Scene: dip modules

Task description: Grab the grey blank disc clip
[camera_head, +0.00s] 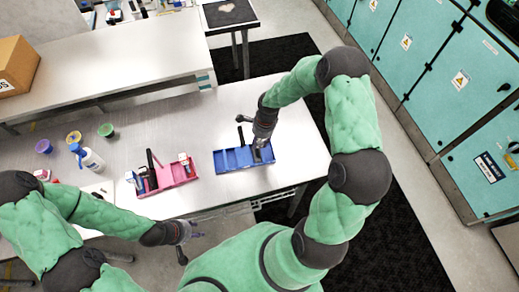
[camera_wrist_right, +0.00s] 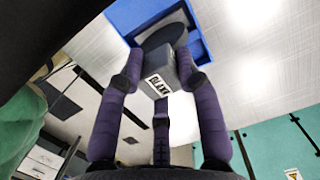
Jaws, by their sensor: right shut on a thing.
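My right gripper (camera_head: 262,145) is at the right end of the blue tray (camera_head: 232,158). In the right wrist view, its purple fingers (camera_wrist_right: 165,85) are shut on a grey clip (camera_wrist_right: 185,68) with a dark rounded end and a white lettered label. The clip is in front of the blue tray (camera_wrist_right: 196,45) there; whether it still touches the tray I cannot tell. In the head view the clip is mostly hidden by the gripper. My left gripper (camera_head: 197,235) is off the table's front edge, away from the trays; its finger opening is too small to read.
A white bottle (camera_head: 92,160) and several small coloured cups (camera_head: 106,130) are farther left. A cardboard box (camera_head: 16,66) sits on the rear bench. The table right of the blue tray is clear.

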